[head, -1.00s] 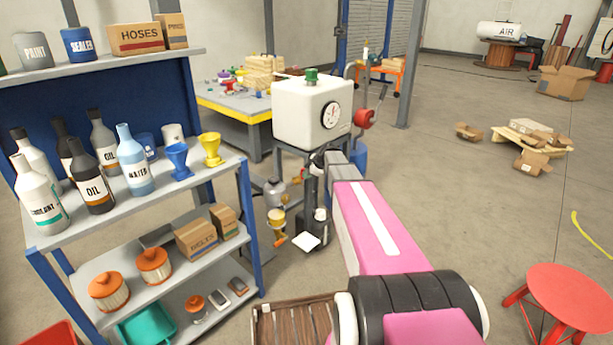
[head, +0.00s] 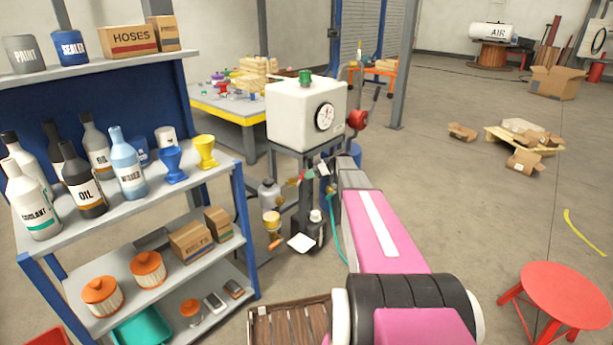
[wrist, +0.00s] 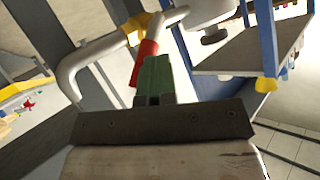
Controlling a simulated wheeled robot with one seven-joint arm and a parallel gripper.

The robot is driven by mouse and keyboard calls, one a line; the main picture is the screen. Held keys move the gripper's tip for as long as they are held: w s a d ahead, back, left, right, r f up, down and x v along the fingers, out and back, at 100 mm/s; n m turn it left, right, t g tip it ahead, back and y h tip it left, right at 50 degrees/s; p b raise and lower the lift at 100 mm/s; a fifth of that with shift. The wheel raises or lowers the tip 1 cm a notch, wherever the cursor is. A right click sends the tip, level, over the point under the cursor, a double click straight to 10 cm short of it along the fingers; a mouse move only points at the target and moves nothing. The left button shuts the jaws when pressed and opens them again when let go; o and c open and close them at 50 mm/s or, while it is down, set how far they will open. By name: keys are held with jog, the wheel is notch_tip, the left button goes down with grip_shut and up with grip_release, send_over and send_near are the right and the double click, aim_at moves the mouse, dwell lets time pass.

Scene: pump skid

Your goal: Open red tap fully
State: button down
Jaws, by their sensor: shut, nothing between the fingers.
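The red tap handle (wrist: 146,60) shows in the wrist view, beside a yellow fitting (wrist: 136,29) on a bent grey pipe (wrist: 92,62). My gripper (wrist: 157,62) has green fingers that are shut together. Its tips are close to the red handle and overlap its lower right side in the picture. I cannot tell whether they touch it. Nothing shows between the fingers. In the head view the tap area under the white gauge box (head: 295,112) is small and partly crowded by my arm's end, so the handle's angle is unclear there.
A blue-framed shelf (head: 245,215) with bottles, funnels and boxes stands left of the skid. A red stool (head: 560,295) is at the right. A wooden crate (head: 290,325) lies in front. The floor (head: 440,220) right of my arm is clear.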

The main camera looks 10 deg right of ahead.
jog(key=shift+w+d+f, duration=0.25)
jog(key=shift+d+f, duration=0.05)
jog(key=shift+f, duration=0.25)
jog(key=shift+w+d+f, duration=0.2)
jog(key=shift+d+f, duration=0.1)
jog(key=shift+f, duration=0.25)
jog(key=shift+s+a+f, duration=0.1)
jog(key=shift+s+a, duration=0.4)
jog(key=shift+a, duration=0.15)
